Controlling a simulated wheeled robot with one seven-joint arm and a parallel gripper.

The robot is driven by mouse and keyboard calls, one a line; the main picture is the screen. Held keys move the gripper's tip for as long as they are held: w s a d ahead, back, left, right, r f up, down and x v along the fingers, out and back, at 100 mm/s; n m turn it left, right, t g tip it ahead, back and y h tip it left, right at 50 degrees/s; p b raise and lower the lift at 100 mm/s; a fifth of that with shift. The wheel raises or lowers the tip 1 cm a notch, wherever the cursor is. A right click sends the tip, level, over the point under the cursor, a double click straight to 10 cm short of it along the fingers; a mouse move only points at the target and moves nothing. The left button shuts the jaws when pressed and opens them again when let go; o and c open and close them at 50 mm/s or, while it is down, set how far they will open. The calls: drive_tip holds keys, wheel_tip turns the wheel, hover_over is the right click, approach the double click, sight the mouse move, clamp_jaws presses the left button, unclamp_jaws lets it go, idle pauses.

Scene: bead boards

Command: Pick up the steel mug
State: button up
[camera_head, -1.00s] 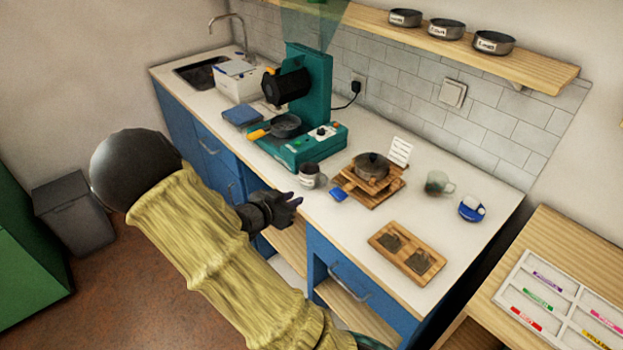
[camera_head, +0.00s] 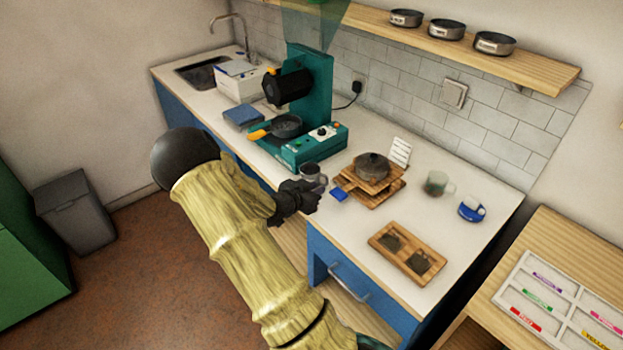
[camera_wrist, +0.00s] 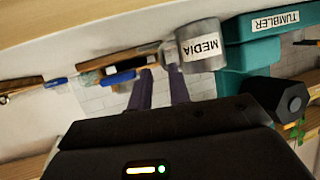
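The steel mug (camera_head: 309,171) stands upright on the counter in front of the teal machine. In the wrist view, which is upside down, the grey mug (camera_wrist: 201,36) carries a label reading MEDIA. Its handle (camera_wrist: 167,54) faces the fingertips. My gripper (camera_head: 320,190) is just in front of the mug and hides part of it in the head view. In the wrist view the two purple fingers of my gripper (camera_wrist: 160,72) are apart with nothing held between them. Whether a finger touches the handle, I cannot tell.
The teal machine (camera_head: 312,148) stands behind the mug. A small blue block (camera_head: 339,195) lies close to the right. Wooden boards with a pot (camera_head: 371,166), a glass mug (camera_head: 437,184), a blue-and-white cup (camera_head: 472,208) and a wooden tray (camera_head: 380,244) are further right.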

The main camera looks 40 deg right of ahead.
sight(327, 182)
drive_tip(key=x, duration=0.1)
drive_tip(key=p+x, duration=0.1)
drive_tip(key=x, duration=0.3)
drive_tip(key=shift+w+d+r, duration=0.1)
drive_tip(key=shift+w+r, duration=0.15)
drive_tip(key=shift+d+f, duration=0.1)
drive_tip(key=shift+d, duration=0.15)
drive_tip(key=shift+a, duration=0.35)
drive_tip(key=shift+d, duration=0.1)
clamp_jaws()
